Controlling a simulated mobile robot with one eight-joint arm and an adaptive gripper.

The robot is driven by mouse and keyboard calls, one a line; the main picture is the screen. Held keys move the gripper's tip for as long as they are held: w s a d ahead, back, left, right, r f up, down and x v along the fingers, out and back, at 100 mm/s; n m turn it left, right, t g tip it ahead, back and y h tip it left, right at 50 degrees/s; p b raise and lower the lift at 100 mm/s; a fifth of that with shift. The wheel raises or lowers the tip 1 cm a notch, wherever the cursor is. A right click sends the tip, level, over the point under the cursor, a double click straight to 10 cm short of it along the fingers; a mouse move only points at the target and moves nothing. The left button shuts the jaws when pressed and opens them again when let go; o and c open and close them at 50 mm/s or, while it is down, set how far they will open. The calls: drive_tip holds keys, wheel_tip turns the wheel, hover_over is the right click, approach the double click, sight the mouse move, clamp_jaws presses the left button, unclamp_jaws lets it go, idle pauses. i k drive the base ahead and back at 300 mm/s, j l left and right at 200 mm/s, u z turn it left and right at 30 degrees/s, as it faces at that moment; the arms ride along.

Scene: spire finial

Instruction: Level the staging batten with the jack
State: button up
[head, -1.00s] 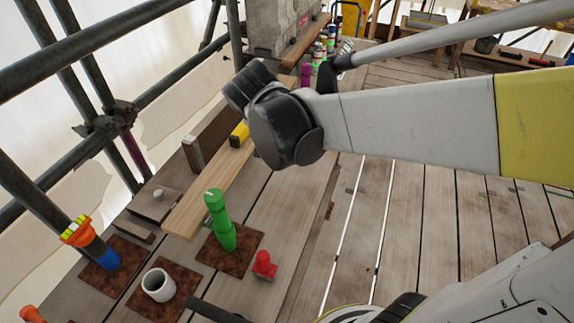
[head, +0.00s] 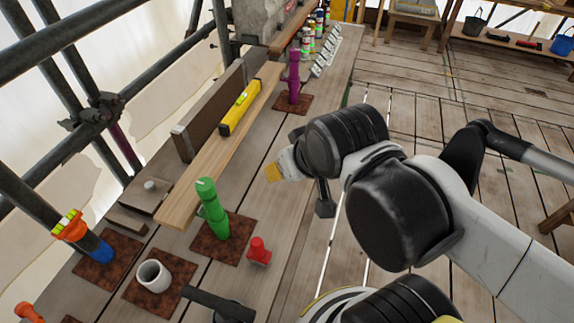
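The staging batten (head: 178,205) is a pale plank on the bench at left, slanting away from its near end. A yellow spirit level (head: 240,108) lies on it; its bubble is too small to read. A green jack-like post (head: 213,215) stands on a rusty plate by the batten's near end. A purple post (head: 294,75) stands on another plate by the far end. I cannot tell which is the jack or whether either touches the batten. My gripper (head: 297,188) is right of the batten, apart from it. The wrist partly hides it, so its opening is unclear.
A red knobbed piece (head: 259,252), a white cup (head: 154,276) and an orange-collared blue post (head: 95,246) stand at the bench's near end. A dark upright board (head: 208,118) runs behind the batten. Scaffold tubes (head: 100,112) edge the left.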

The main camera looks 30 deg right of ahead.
sight(294, 52)
drive_tip(key=i+l, duration=0.3)
drive_tip(key=l, duration=0.2)
drive_tip(key=i+l, duration=0.35)
drive_tip(key=l, duration=0.2)
drive_tip(key=i+l+z, duration=0.1)
drive_tip(key=i+l, duration=0.2)
drive_tip(key=l, duration=0.2)
drive_tip(key=i+l, duration=0.35)
drive_tip(key=l, duration=0.15)
drive_tip(key=i+l, duration=0.35)
drive_tip(key=l, duration=0.15)
drive_tip(key=z, duration=0.05)
